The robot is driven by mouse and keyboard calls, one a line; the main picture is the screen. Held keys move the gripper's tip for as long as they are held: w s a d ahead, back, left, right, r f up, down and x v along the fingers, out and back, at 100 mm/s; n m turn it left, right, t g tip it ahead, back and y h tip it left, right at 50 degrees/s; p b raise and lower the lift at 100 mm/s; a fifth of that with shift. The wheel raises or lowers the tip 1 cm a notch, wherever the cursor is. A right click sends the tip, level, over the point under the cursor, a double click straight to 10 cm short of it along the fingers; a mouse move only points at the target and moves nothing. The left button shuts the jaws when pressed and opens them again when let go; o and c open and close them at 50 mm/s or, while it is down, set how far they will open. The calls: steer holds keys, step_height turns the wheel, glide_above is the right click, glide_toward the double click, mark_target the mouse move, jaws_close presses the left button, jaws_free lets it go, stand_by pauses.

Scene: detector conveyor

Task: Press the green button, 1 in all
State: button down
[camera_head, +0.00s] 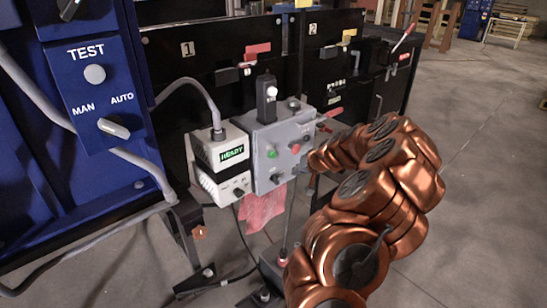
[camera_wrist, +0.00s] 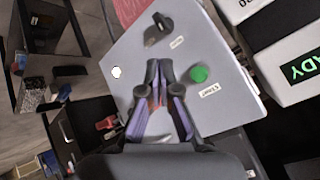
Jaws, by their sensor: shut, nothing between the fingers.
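The green button (camera_head: 272,154) sits on the front of a grey control box (camera_head: 262,178). In the wrist view the green button (camera_wrist: 199,74) is round, beside a small printed label, just right of my fingertips. My gripper (camera_wrist: 160,70) is shut and empty in front of the box's panel, with its tips to the left of the button. I cannot tell how far the tips are from the panel. Some red shows behind the fingers. In the head view my copper arm reaches in from the right, and the fingertips are hard to make out.
A red button (camera_head: 295,148) is on the same panel. A black knob (camera_wrist: 158,30) and a white round part (camera_wrist: 117,72) are near my fingers. A white box reading READY (camera_head: 232,153) stands to the left. A blue cabinet (camera_head: 95,55) fills the far left. Floor is open at right.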

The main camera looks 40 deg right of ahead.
mark_target(273, 155)
steer(key=shift+w, duration=0.2)
steer(key=w, duration=0.8)
steer(key=shift+w, duration=0.25)
steer(key=shift+w, duration=0.15)
stand_by(1.4)
steer(key=shift+w, duration=0.25)
steer(key=shift+w+b, duration=0.45)
steer(key=shift+w, duration=0.05)
stand_by(1.0)
steer(key=shift+s, duration=0.9)
